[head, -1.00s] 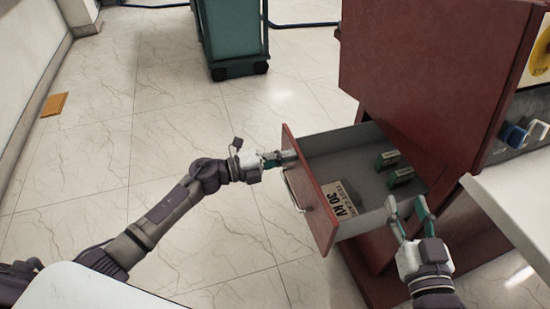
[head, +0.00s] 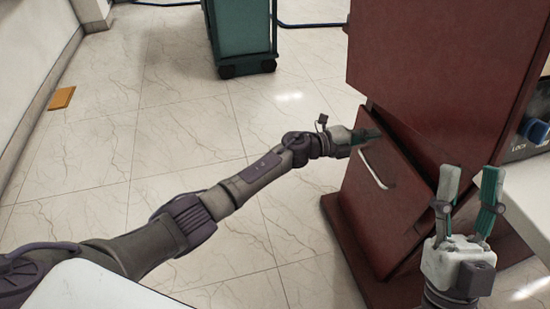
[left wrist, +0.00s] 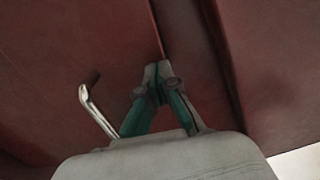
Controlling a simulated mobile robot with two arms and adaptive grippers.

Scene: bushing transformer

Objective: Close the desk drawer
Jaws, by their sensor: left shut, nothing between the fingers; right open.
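The desk drawer (head: 392,190) is a dark red front with a silver handle (head: 373,170), set in the red desk (head: 440,70). Its front now sits close to the desk body, and its inside is hidden. I cannot tell whether a small gap is left. My left gripper (head: 377,136) is shut and empty, with its fingertips at the drawer front's upper left, beside the handle. In the left wrist view the shut fingertips (left wrist: 157,68) are at the red drawer front, with the handle (left wrist: 97,108) to their left. My right gripper (head: 468,178) is open and empty, in front of the desk.
A green wheeled cart (head: 240,35) stands at the back. A white surface (head: 520,195) and a device with a blue knob (head: 537,132) are at the right. The tiled floor (head: 150,140) at the left is clear, apart from an orange piece (head: 62,98).

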